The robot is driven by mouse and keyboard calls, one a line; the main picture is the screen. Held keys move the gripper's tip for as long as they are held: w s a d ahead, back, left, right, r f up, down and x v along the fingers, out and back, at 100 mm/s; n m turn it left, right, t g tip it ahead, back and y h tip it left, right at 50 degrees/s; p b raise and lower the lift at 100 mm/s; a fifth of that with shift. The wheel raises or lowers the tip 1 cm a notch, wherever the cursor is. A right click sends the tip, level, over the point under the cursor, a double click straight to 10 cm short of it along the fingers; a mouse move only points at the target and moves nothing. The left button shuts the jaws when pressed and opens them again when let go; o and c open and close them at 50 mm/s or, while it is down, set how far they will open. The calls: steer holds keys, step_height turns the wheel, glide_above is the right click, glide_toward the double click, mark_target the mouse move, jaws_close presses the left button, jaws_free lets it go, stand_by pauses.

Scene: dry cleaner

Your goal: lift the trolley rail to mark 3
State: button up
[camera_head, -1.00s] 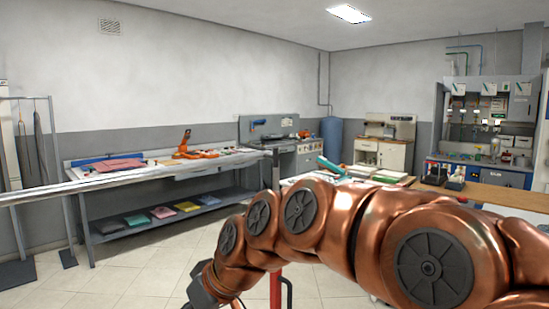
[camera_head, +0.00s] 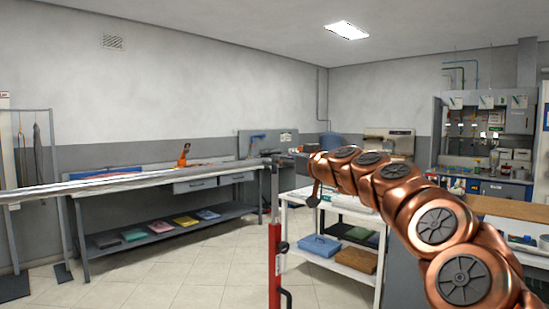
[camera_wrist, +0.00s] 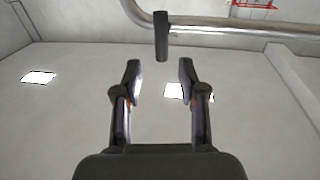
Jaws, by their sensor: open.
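The trolley rail (camera_head: 100,182) is a long grey metal bar running from the left edge to the top of a red upright post (camera_head: 275,265) in the head view. A dark lever or handle sits low on the post. No mark numbers are readable. My copper arm is raised to the right of the post, its far end close to the post top; the gripper itself cannot be made out there. In the wrist view my gripper (camera_wrist: 160,80) is open and empty, pointing up at the ceiling. A dark peg-like piece (camera_wrist: 161,36) shows beyond the fingertips, apart from them.
A metal tube (camera_wrist: 240,32) crosses the top right of the wrist view. A long workbench (camera_head: 215,177) lines the back wall. The tiled floor (camera_head: 180,275) left of the post is clear.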

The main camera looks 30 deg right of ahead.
steer(key=shift+w+a+p, duration=0.15)
steer(key=shift+w+p, duration=0.45)
steer(key=shift+w, duration=2.2)
steer(key=shift+c, duration=0.2)
jaws_close()
